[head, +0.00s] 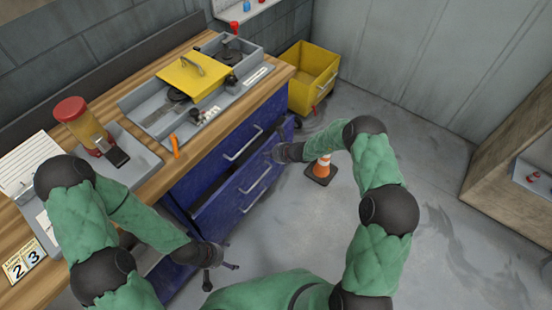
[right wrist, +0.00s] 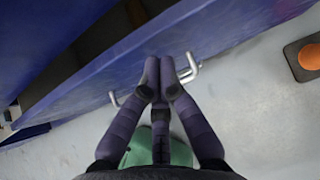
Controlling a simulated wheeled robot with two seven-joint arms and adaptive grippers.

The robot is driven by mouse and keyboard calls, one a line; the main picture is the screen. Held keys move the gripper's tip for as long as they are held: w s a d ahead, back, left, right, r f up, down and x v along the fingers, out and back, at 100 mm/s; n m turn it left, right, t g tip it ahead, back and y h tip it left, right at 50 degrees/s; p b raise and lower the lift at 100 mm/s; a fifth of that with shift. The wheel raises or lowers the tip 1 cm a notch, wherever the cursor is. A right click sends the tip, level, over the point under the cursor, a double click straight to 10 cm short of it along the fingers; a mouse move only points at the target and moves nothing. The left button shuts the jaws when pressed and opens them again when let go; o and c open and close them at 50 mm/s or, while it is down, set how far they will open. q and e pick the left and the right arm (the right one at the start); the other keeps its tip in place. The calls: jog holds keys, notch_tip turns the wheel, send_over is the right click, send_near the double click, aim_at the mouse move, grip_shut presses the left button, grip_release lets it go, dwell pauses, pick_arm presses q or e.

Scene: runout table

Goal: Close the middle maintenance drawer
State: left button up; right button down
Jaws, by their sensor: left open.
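The blue cabinet under the wooden worktop has silver-handled drawers. The middle drawer (head: 231,195) stands pulled out, with a dark gap behind its front. In the right wrist view its blue front (right wrist: 225,35) runs across the top, with a silver handle (right wrist: 193,69) partly hidden behind my fingers. My right gripper (head: 273,155) is at the right part of this drawer front. In the wrist view its fingertips (right wrist: 160,65) are together, close to the front; contact is unclear. My left gripper (head: 219,273) is open and empty, low in front of the cabinet's left part.
An orange cone (head: 321,170) stands on the floor right of the drawer; its base (right wrist: 304,57) shows in the wrist view. A yellow bin (head: 312,75) stands beyond the cabinet. The worktop (head: 195,152) holds trays and a red-lidded jar (head: 75,118). Floor at right is clear.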

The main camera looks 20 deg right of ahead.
aim_at(259, 149)
jog(key=shift+w+a, duration=0.25)
jog(key=shift+w, duration=0.15)
jog(key=w+a+b, duration=0.1)
jog(key=w+a, duration=0.2)
jog(key=shift+w, duration=0.3)
jog(key=shift+w+a, duration=0.1)
jog(key=shift+w, duration=0.1)
jog(key=shift+r, duration=0.1)
